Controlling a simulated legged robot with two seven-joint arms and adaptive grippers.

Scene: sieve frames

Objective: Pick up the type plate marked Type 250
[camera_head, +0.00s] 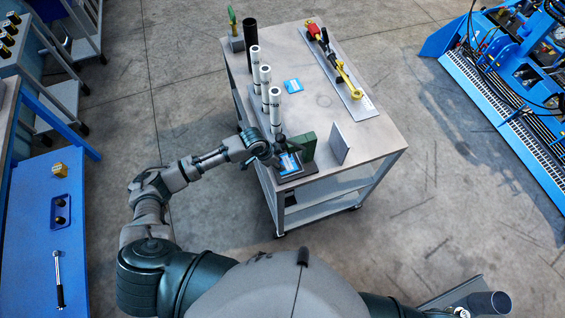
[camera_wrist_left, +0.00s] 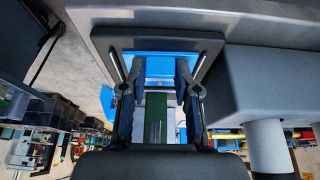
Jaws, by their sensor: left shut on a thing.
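A blue-and-white type plate (camera_head: 290,164) lies at the dark tray (camera_head: 299,175) on the near corner of the grey table. My left gripper (camera_head: 277,158) is at its left side, shut on it. In the left wrist view the plate's blue face (camera_wrist_left: 160,68) shows between the two fingers of my left gripper (camera_wrist_left: 156,84), inside a dark frame (camera_wrist_left: 205,42). A second blue plate (camera_head: 293,86) lies flat farther back on the table. I cannot read the marking on either plate. My right gripper is not in view.
A green block (camera_head: 308,146) and an upright grey plate (camera_head: 339,143) stand close to the right of my gripper. Several white cylinders (camera_head: 265,78) stand in a row behind it. A red-and-yellow tool (camera_head: 343,75) lies on a panel at the table's right.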

